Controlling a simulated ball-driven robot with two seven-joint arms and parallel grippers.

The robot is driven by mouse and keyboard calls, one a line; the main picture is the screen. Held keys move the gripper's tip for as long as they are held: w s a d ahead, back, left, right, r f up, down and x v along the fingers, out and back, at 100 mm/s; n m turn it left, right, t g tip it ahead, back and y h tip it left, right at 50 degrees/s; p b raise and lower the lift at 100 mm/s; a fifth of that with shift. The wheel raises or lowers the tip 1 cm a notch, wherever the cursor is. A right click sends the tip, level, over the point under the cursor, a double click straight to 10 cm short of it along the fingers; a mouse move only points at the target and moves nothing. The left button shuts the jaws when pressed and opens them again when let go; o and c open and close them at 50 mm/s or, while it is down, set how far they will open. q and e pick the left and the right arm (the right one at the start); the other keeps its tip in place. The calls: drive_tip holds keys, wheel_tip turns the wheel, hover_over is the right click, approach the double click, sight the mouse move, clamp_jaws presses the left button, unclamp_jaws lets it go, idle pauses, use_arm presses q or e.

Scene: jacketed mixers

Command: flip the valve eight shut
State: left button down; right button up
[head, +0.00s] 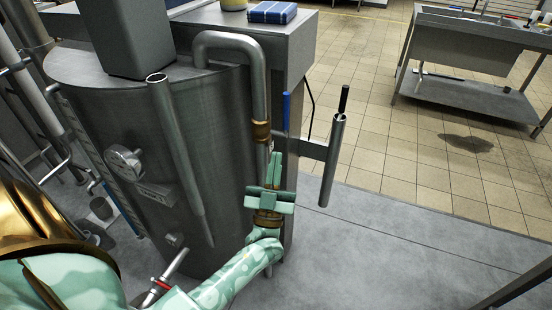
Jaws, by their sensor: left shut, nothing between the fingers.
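A steel jacketed mixer (215,120) stands at the left and centre of the head view. A bent steel pipe (258,85) comes down its front right side to a brass-coloured fitting (262,131). A blue upright lever (286,108) shows just right of the pipe; its base is hard to make out. No number is readable, so I cannot tell which part is valve eight. My left gripper (275,158) is shut and empty, pointing up, below the fitting and the blue lever, apart from the lever. It hides the lower pipe. My right gripper is not in view.
A steel post with a black handle (344,98) stands on a bracket right of the mixer. A red-marked pipe part (160,284) lies near my left arm. A steel sink table (465,55) stands at the back right. The tiled floor between is open, with a dark stain (466,143).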

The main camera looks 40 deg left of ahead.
sight(285, 107)
use_arm(q)
drive_tip(key=w+a+r, duration=0.1)
drive_tip(key=w, duration=0.1)
drive_tip(key=w+a+r, duration=0.1)
drive_tip(key=w+r, duration=0.1)
drive_tip(key=w, duration=0.1)
drive_tip(key=w+a+r, duration=0.1)
drive_tip(key=w+r, duration=0.1)
drive_tip(key=shift+w+a, duration=0.25)
drive_tip(key=shift+w, duration=0.15)
drive_tip(key=shift+w+a, duration=0.15)
drive_tip(key=shift+w, duration=0.15)
